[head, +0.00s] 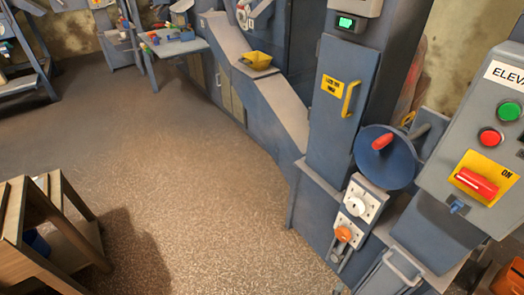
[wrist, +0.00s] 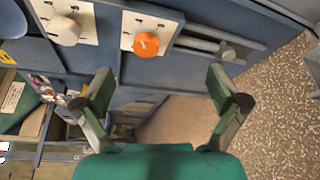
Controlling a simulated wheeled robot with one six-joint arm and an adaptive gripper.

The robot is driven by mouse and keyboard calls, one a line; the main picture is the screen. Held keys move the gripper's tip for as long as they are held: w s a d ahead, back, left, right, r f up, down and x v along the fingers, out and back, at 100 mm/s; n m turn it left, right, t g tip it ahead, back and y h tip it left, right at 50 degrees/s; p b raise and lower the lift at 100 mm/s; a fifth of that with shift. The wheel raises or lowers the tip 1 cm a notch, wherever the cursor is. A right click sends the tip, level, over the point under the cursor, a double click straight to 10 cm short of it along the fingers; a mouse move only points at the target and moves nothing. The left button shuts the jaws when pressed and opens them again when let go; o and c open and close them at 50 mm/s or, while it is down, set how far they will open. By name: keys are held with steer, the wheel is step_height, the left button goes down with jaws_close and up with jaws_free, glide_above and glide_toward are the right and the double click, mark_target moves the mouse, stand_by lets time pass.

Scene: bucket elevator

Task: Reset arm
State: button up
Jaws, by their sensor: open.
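My gripper (wrist: 162,88) shows in the wrist view with its two fingers spread wide apart and nothing between them. The machine's front with an orange knob (wrist: 146,44) and a white knob (wrist: 64,31) lies beyond the fingertips, toward the top of that view. The gripper touches neither knob as far as I can see. In the head view the same orange knob (head: 343,234) and white knob (head: 355,204) sit on white plates low on the blue-grey machine. My gripper and arm do not show in the head view.
A control box with a red switch (head: 477,181) and a green button (head: 509,111) stands at the right. A blue handwheel (head: 386,157) juts out beside the yellow-handled door (head: 343,105). A wooden stand (head: 35,215) is at lower left. The speckled floor (head: 190,190) between is clear.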

steer(key=s+f+m+g+y, duration=0.3)
steer(key=s, duration=1.2)
steer(key=s+a+r+m+y, duration=0.35)
steer(key=s+a+r, duration=0.2)
steer(key=s, duration=0.45)
steer(key=s+a+r+m+t+y, duration=0.1)
steer(key=s+r+m, duration=0.1)
steer(key=r, duration=0.8)
steer(key=s+a+r+m+t+y, duration=0.1)
steer(key=s+a+r+m+t, duration=0.1)
steer(key=r, duration=0.9)
steer(key=s+a+r+m+t+y, duration=0.1)
steer(key=s+r+m, duration=0.2)
steer(key=r, duration=0.7)
steer(key=shift+a+r+m, duration=0.15)
steer(key=shift+a+m, duration=0.1)
steer(key=shift+m, duration=0.2)
steer(key=shift+s, duration=0.1)
